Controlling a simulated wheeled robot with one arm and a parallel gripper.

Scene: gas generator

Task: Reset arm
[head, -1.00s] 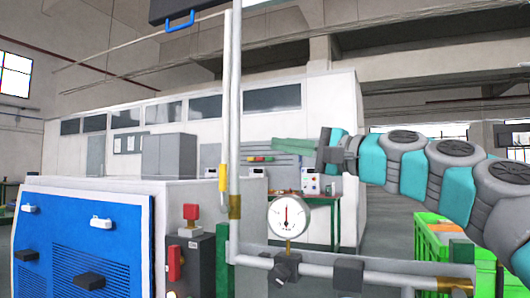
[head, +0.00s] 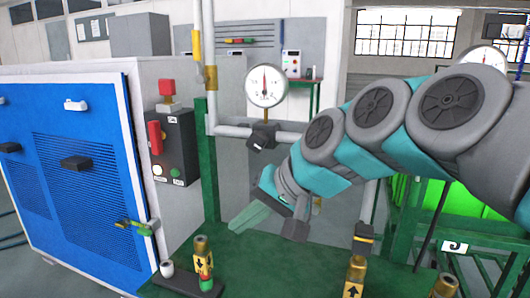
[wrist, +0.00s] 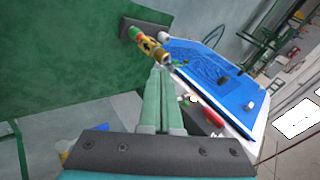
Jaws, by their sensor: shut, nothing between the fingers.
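My gripper (head: 246,218) is in the middle of the head view, at the end of my teal and grey arm. Its pale green fingers point down and to the left, above the green base plate (head: 225,268). In the wrist view the fingers (wrist: 160,85) lie side by side, shut, with nothing held. The blue-fronted generator cabinet (head: 75,170) stands to the left of my gripper. A brass valve fitting (head: 203,262) with a red and green lower part stands on the plate, below and left of the fingers; it also shows in the wrist view (wrist: 147,43).
A pressure gauge (head: 266,86) and grey pipe (head: 228,130) rise behind my gripper. A control box (head: 173,147) with a red switch is on the cabinet's side. More brass fittings (head: 356,272) stand at the front right. A bright green crate (head: 462,208) is behind my arm.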

